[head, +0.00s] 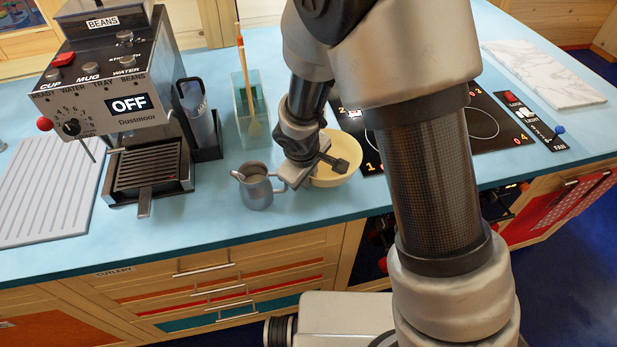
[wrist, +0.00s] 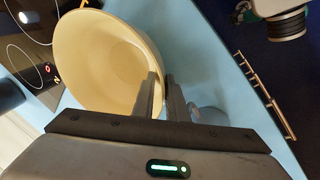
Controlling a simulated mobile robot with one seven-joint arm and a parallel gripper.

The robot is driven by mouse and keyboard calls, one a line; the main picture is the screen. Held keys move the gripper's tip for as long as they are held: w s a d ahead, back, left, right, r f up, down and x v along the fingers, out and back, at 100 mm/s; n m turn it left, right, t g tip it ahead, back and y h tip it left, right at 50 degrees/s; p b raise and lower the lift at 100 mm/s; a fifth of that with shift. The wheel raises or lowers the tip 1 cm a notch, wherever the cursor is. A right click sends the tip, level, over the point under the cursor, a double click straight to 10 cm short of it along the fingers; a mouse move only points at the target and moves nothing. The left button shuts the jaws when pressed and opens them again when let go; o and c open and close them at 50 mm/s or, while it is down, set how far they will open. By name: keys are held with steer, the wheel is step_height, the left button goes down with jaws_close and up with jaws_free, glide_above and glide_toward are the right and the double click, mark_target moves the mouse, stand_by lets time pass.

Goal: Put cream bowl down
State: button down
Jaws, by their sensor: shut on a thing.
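The cream bowl (head: 343,172) is at the middle of the blue counter, between a metal jug and the black hob. It looks roughly upright and empty. My gripper (wrist: 162,88) is shut on the bowl's rim, one finger inside and one outside. In the wrist view the bowl (wrist: 105,60) fills the upper left. In the head view my wrist and gripper hide part of the bowl's left side. I cannot tell whether its base touches the counter (head: 308,212) or is slightly above it.
The metal jug (head: 258,188) stands close on the left. The hob (head: 490,122) lies close on the right, with a marble board (head: 545,72) beyond. A glass container (head: 247,100) with utensils and a coffee machine (head: 120,85) stand left. The counter's front edge is near.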

steer(key=shift+r, duration=0.1)
steer(key=c, duration=1.8)
jaws_free()
steer(key=shift+o, duration=0.2)
